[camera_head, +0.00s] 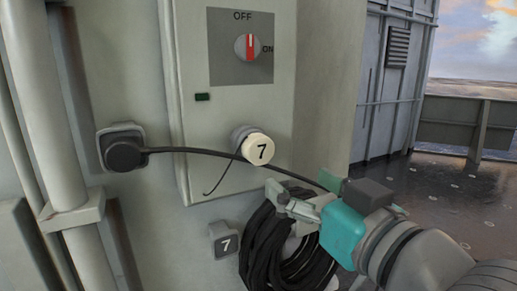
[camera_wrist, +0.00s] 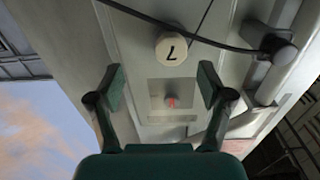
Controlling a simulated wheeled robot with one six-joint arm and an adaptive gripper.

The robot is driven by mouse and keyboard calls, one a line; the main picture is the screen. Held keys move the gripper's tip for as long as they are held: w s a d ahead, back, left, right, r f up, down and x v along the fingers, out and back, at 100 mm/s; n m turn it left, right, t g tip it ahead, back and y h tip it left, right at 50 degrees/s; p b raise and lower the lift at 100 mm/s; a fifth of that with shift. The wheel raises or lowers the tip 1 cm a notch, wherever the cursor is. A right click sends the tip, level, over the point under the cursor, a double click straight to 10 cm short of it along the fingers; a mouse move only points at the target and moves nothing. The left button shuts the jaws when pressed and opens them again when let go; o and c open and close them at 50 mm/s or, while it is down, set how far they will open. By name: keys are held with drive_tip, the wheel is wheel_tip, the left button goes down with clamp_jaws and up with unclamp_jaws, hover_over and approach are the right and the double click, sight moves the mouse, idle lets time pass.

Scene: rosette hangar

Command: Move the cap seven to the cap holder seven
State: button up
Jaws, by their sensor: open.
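The cap seven (camera_head: 258,149) is a cream round cap marked 7. It sits on a socket at the lower front of a grey switch box. The cap holder seven (camera_head: 224,240) is a small grey block marked 7, on the wall below and left of the cap. My gripper (camera_head: 300,200) is open and empty, below and right of the cap and in front of a coiled black hose. In the wrist view the cap (camera_wrist: 172,49) appears beyond and between the open fingers (camera_wrist: 162,92), apart from them. The holder is not seen in the wrist view.
A black cable (camera_head: 200,152) runs from a wall plug (camera_head: 123,150) across the front, close to the cap. The coiled black hose (camera_head: 262,250) hangs beside the holder. A red switch (camera_head: 250,47) is above the cap. Open floor lies right.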

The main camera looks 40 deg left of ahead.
sight(262, 151)
drive_tip(key=shift+s+a+r+n+g, duration=0.2)
drive_tip(key=shift+s+r, duration=0.1)
drive_tip(key=shift+r, duration=0.2)
drive_tip(key=shift+s+a+r+n+g, duration=0.1)
drive_tip(key=shift+s+r+n, duration=0.15)
drive_tip(key=shift+r, duration=0.25)
drive_tip(key=shift+x, duration=4.5)
drive_tip(key=shift+r, duration=0.1)
clamp_jaws()
drive_tip(key=shift+d, duration=0.15)
